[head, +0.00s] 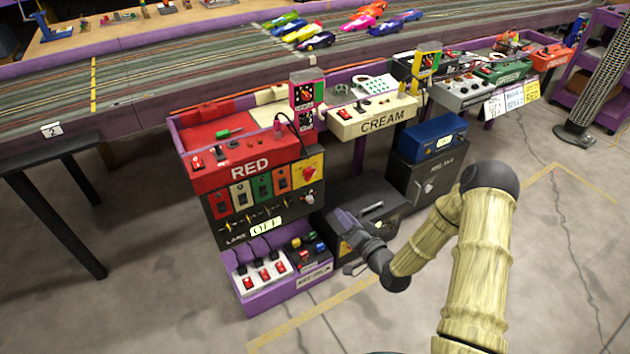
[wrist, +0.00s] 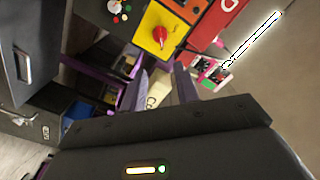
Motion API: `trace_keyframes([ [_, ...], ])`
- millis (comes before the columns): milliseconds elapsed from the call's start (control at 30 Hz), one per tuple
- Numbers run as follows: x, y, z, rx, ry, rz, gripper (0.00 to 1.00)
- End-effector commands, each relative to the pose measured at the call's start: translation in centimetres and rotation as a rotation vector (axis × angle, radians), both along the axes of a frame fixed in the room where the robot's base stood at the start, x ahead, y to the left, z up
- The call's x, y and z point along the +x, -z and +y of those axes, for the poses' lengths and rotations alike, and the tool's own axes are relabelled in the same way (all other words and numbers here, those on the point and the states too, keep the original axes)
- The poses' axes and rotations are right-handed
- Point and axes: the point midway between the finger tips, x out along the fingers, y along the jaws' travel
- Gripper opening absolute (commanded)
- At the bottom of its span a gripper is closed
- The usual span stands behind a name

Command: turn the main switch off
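The main switch looks to be the red rotary knob on a yellow plate (head: 309,173), at the right end of the black panel under the box marked RED. In the wrist view the red knob (wrist: 160,35) shows on its yellow plate at top centre, just beyond my fingertips. My gripper (head: 346,222) is in front of the black case, below and to the right of the switch, and apart from it. In the wrist view my gripper (wrist: 162,82) has its two fingers spread with nothing between them. I cannot read the knob's setting.
The red control box (head: 235,165) stands above the panel, with an OFF label (head: 265,227) below. A purple tray of red rocker switches (head: 270,300) sits lower. A black case (head: 372,205) and grey cabinet (head: 430,180) stand to the right. The front floor is free.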

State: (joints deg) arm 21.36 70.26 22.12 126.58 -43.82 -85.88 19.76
Motion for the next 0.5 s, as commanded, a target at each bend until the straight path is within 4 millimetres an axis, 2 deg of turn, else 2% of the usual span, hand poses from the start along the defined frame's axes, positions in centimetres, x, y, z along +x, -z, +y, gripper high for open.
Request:
trace_keyframes([
  [167, 0.9, 0.0, 0.7, 0.0, -0.002, -0.003, 0.31],
  [500, 5.4, 0.1, 3.8, -0.001, -0.002, -0.003, 0.31],
])
